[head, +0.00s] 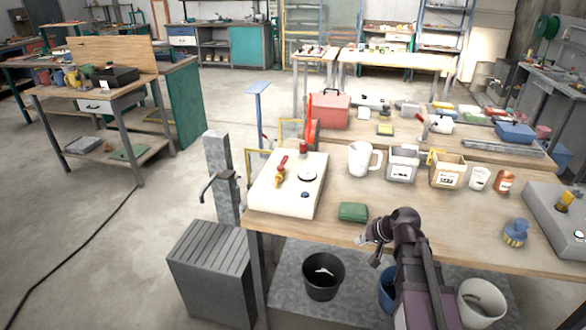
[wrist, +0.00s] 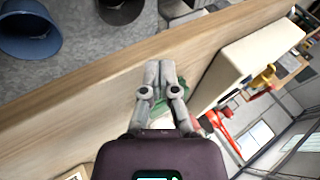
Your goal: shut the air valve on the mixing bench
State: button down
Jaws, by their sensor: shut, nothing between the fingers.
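A pale box (head: 305,199) sits at the left end of the wooden mixing bench (head: 395,214). On its top is a brass valve (head: 280,175) with a red lever, next to a round dial. In the wrist view the pale box (wrist: 238,62) lies to the right, with the brass valve (wrist: 262,82) and a red part (wrist: 222,127) beside it. My gripper (head: 367,239) is over the bench's front edge, right of the box and apart from the valve. Its fingers (wrist: 160,66) are together and empty in the wrist view.
A green block (head: 353,212) lies between the box and my gripper. A white mug (head: 363,158) and several tubs stand behind. A grey unit (head: 562,216) with a yellow part is at the right end. Buckets, one black (head: 322,275), sit below.

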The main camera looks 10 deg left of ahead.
aim_at(303, 172)
jog(key=w+a+r+t+y+b, duration=0.1)
jog(key=w+a, duration=0.2)
jog(key=w+a+r+m+t+y+b, duration=0.1)
jog(key=w+a+y, duration=0.1)
jog(key=w+a, duration=0.1)
jog(key=w+a+r+m+t+y+b, duration=0.1)
jog(key=w+a+y, duration=0.1)
jog(key=w+a, duration=0.1)
jog(key=shift+w+a+r+t+b, duration=0.15)
jog(key=shift+w+a+t+b, duration=0.2)
jog(key=shift+a, duration=0.35)
jog(key=shift+w+a+r+m+t+y+b, duration=0.3)
jog(key=shift+w+a+r+m+t+b, duration=0.35)
jog(key=shift+w+a+m+t, duration=0.6)
jog(key=shift+w+a+r+m+t+y+b, duration=0.3)
jog(key=shift+w+a+r+m+t+b, duration=0.55)
jog(key=shift+w, duration=0.8)
jog(key=shift+w+a+r+m+t+y+b, duration=0.35)
jog(key=shift+w+a+m+t, duration=0.4)
jog(key=shift+w+m, duration=0.65)
jog(key=shift+w+a, duration=0.1)
jog(key=shift+w, duration=0.05)
jog(key=shift+w+a, duration=0.4)
jog(key=x, duration=0.9)
jog(key=shift+a, duration=0.15)
jog(key=shift+s+a, duration=0.15)
jog(key=shift+a, duration=1.6)
